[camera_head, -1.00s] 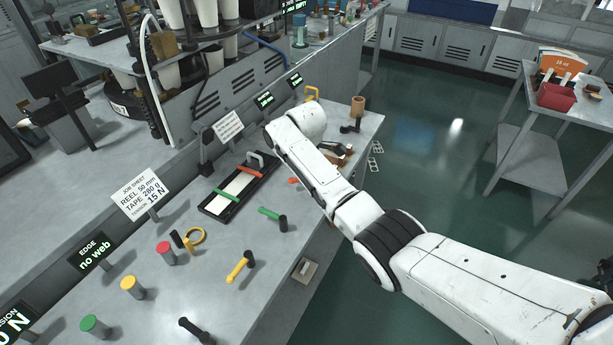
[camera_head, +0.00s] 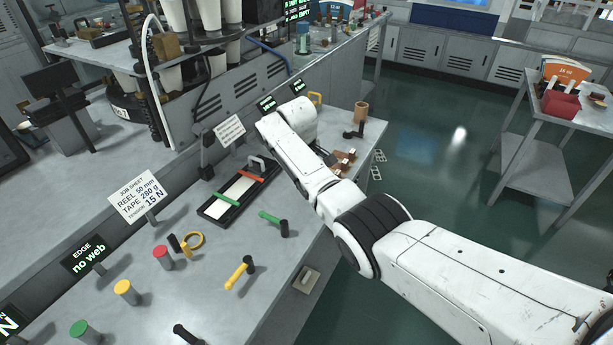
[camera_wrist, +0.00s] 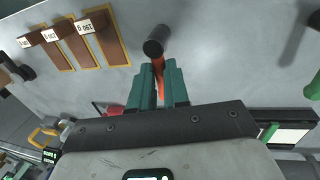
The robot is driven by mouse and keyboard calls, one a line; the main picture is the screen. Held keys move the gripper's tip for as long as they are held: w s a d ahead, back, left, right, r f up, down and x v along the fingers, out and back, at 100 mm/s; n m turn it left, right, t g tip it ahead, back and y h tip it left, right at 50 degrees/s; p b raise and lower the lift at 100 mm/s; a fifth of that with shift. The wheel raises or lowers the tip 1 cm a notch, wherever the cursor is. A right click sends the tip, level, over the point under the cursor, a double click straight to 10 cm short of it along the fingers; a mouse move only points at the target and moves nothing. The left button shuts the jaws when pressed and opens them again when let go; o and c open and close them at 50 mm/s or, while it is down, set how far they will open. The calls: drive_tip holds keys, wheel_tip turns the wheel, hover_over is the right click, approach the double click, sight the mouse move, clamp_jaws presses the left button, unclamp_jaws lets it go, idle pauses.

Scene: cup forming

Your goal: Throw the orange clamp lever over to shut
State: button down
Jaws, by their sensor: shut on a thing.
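The orange clamp lever (camera_wrist: 158,66) shows in the wrist view as a short orange strip running from a dark round post (camera_wrist: 154,46) down between my fingers. My gripper (camera_wrist: 159,82) has green fingers close together on either side of the lever, shut on it. Much of the lever is hidden by the fingers, so its angle is hard to tell. In the head view my arm covers the gripper and this lever.
A black-framed tray (camera_head: 212,208) with a white strip and red and green bars lies left of my arm. A green lever (camera_head: 269,217) and a yellow lever (camera_head: 236,275) stand nearer. Brown blocks (camera_wrist: 105,38) lie beside the post in the wrist view.

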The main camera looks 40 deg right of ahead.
idle(0.4)
drive_tip(key=c, duration=1.1)
unclamp_jaws()
wheel_tip(320, 180, up, 11)
drive_tip(key=a, duration=0.2)
drive_tip(key=shift+s+f, duration=0.2)
drive_tip(key=shift+s, duration=0.2)
